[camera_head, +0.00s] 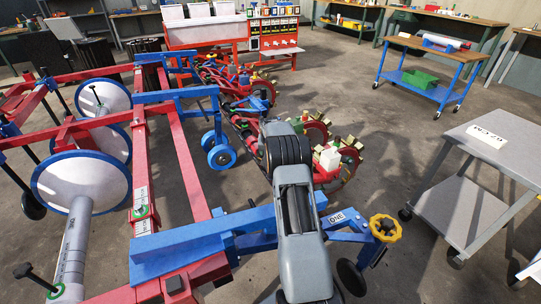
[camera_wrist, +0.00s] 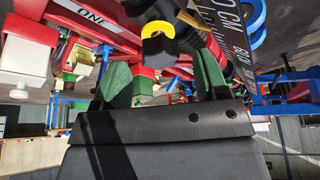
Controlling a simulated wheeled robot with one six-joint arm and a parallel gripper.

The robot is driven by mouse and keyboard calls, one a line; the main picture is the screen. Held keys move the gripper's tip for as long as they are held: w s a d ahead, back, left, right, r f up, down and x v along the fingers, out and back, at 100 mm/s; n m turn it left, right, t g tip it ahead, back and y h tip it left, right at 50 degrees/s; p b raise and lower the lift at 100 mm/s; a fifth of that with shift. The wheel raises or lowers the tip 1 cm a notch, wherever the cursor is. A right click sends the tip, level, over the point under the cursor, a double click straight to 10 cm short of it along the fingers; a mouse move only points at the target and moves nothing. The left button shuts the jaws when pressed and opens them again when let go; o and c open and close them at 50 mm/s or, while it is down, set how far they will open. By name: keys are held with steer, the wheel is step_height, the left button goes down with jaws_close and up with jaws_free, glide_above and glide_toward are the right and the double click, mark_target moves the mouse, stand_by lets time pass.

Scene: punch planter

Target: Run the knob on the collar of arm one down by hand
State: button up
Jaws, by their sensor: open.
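In the wrist view, a red arm (camera_wrist: 75,18) bears a label reading ONE. A black knob (camera_wrist: 158,50) with a yellow ring stands near it, at the top middle. My gripper (camera_wrist: 163,78) shows its two green fingers spread apart, with nothing held between them. The knob appears between and beyond the fingertips; I cannot tell how far off it is. In the head view my grey arm hides the gripper and this knob. A blue bar labelled ONE (camera_head: 338,217) with a yellow handwheel (camera_head: 385,228) is at the lower right of the planter frame there.
The red and blue planter frame (camera_head: 185,165) with white discs (camera_head: 82,180) fills the left. Punch wheels (camera_head: 350,160) stand beyond my arm. A grey cart (camera_head: 455,190) stands at the right and a blue cart (camera_head: 430,85) behind. Open floor (camera_head: 385,140) lies between.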

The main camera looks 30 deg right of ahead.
steer(key=shift+x, duration=0.8)
steer(key=shift+c, duration=0.4)
steer(key=c, duration=0.8)
steer(key=m+g+h, duration=0.1)
steer(key=m, duration=0.2)
steer(key=m+g, duration=0.1)
steer(key=m, duration=0.3)
steer(key=shift+h+b, duration=0.3)
steer(key=shift+h, duration=0.1)
steer(key=m+g+p, duration=0.1)
steer(key=m, duration=0.3)
steer(key=shift+w+r+g, duration=0.1)
steer(key=shift+g, duration=0.3)
steer(key=shift+m+g+p, duration=0.4)
steer(key=shift+m+p, duration=0.2)
steer(key=shift+m, duration=0.5)
steer(key=shift+m, duration=0.4)
